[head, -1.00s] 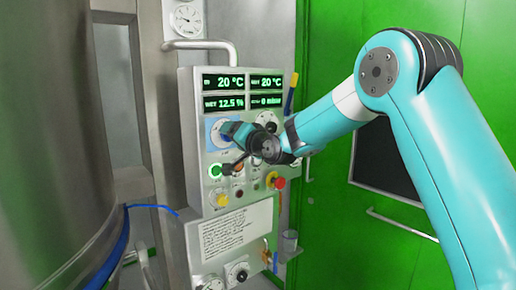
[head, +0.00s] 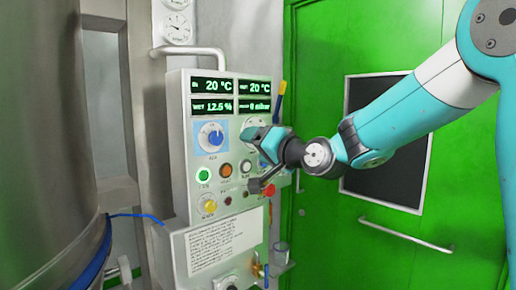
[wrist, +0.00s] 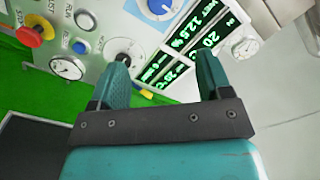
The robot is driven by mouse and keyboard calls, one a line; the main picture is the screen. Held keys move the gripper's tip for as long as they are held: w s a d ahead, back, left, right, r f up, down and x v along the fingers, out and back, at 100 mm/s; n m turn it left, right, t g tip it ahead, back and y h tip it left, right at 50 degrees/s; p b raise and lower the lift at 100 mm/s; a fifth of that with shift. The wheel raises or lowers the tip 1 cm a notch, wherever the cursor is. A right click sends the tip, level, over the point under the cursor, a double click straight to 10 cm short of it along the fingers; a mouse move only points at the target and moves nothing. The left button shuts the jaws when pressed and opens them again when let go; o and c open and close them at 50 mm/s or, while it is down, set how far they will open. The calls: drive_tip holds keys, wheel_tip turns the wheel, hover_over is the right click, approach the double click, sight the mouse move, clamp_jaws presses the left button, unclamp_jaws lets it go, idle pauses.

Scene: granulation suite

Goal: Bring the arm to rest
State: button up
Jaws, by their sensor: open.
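My gripper (head: 255,159) is in front of the right side of the control panel (head: 177,150) in the head view. Its two teal fingers are spread apart with nothing between them. The wrist view shows the open gripper (wrist: 162,62) from behind, with the panel's displays and dials beyond the fingertips. My arm reaches in from the upper right. I cannot tell whether a fingertip touches the panel. The gripper hides part of the panel's right-hand dial.
The panel carries a blue knob (head: 211,136), a lit green button (head: 203,174) and a red button (head: 268,190). A steel vessel (head: 45,120) stands at left. A green door (head: 330,240) with a dark window (head: 385,150) is behind my arm.

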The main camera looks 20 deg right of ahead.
drive_tip(key=shift+a, duration=0.1)
drive_tip(key=s+a+f+n+g, duration=0.3)
drive_tip(key=s+a+f+g, duration=0.1)
drive_tip(key=s, duration=0.3)
drive_tip(key=s+a+f+n+g, duration=0.3)
drive_tip(key=s+a+f+g, duration=0.15)
drive_tip(key=s, duration=0.35)
drive_tip(key=s+a+f+n+g, duration=0.3)
drive_tip(key=s+f+g, duration=0.2)
drive_tip(key=s, duration=0.2)
drive_tip(key=s+f+n+g, duration=0.1)
drive_tip(key=s+g, duration=0.1)
drive_tip(key=s, duration=0.3)
drive_tip(key=s+d+f+n+g+h, duration=0.1)
drive_tip(key=s+f+n, duration=0.1)
drive_tip(key=s, duration=0.4)
drive_tip(key=shift+d+n+g, duration=0.3)
drive_tip(key=shift+g, duration=0.05)
